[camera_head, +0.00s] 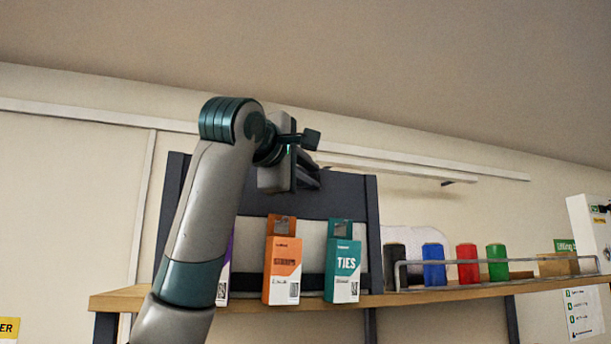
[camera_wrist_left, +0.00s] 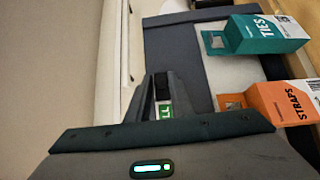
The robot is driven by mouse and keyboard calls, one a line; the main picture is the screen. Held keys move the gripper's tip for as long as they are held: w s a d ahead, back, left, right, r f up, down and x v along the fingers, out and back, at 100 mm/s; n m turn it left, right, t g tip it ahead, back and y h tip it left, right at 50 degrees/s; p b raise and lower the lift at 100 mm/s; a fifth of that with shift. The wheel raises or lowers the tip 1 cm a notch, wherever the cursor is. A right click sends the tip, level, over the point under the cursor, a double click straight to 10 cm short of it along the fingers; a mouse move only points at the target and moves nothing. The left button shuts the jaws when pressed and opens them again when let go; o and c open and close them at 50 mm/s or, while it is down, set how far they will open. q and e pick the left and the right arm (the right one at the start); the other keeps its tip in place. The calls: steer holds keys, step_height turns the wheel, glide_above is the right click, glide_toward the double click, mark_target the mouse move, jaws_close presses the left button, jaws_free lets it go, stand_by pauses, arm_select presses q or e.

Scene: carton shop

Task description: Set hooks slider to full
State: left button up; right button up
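My left gripper (camera_head: 314,178) is raised in front of the upper part of a dark-framed board (camera_head: 372,235) behind the shelf. In the left wrist view its fingers (camera_wrist_left: 160,88) are close together with a narrow gap. A small dark piece shows in the gap, and I cannot tell whether they grip it. A green label ending in "LL" (camera_wrist_left: 166,112) shows just below it, partly hidden by a finger. I cannot make out the hooks slider for certain. My right gripper is not in view.
The wooden shelf (camera_head: 420,297) holds an orange STRAPS box (camera_head: 283,262), a teal TIES box (camera_head: 343,265) and a partly hidden purple box. Black, blue, red and green containers stand behind a metal rail to the right. A white rail (camera_head: 430,167) runs along the wall.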

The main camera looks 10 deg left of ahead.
arm_select(q)
steer(key=shift+o, duration=1.3)
steer(key=shift+w+d, duration=0.1)
steer(key=shift+d, duration=0.05)
steer(key=shift+f, duration=0.1)
steer(key=s+a+b, duration=0.3)
steer(key=s+b, duration=0.6)
steer(key=s, duration=0.8)
steer(key=shift+a, duration=0.15)
